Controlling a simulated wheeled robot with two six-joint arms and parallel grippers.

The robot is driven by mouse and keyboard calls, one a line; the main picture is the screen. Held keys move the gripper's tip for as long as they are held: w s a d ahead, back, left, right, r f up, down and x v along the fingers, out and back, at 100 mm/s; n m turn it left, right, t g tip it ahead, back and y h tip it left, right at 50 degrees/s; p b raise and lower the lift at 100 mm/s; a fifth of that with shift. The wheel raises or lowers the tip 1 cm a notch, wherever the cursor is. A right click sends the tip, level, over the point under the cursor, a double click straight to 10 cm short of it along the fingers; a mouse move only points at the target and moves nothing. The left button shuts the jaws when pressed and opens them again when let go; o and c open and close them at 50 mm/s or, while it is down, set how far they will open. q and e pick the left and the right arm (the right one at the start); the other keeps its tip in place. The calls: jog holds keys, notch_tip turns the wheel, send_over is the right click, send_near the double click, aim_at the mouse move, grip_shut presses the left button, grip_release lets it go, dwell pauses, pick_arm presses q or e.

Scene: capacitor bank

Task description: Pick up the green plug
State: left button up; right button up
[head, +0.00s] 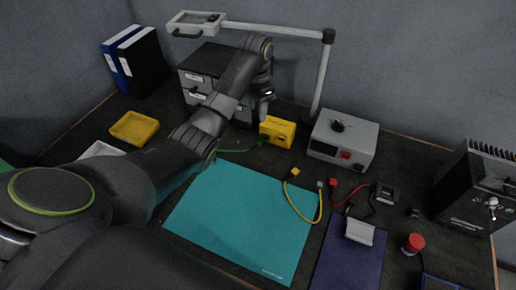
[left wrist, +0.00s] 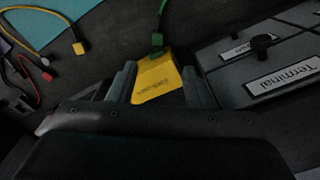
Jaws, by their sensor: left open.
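In the head view, the green cable (head: 235,151) leads to the left side of the yellow block (head: 279,131). My left gripper (head: 265,106) is open above and behind the block, by the drawers. In the left wrist view, its two fingers (left wrist: 158,86) appear on either side of the block, with the plug beyond their tips. My right gripper is not in view.
A grey drawer unit (head: 197,78) stands close beside my left gripper. A lamp post (head: 322,75) and a grey power box (head: 343,140) are to the right. A yellow cable (head: 303,214) lies on the teal mat (head: 235,220). A yellow tray (head: 134,128) is at left.

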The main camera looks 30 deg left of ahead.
pick_arm(q)
jog(key=b, duration=0.4)
send_over(258, 143)
notch_tip(258, 143, down, 5)
notch_tip(258, 143, down, 4)
jog(key=shift+a+r+p, duration=0.1)
jog(key=shift+a+p, duration=0.05)
jog(key=shift+p, duration=0.35)
jog(key=shift+d+f, duration=0.15)
jog(key=shift+f, duration=1.35)
jog(key=shift+d+f, duration=0.1)
jog(key=shift+f, duration=1.35)
jog(key=shift+c, duration=0.4)
grip_shut()
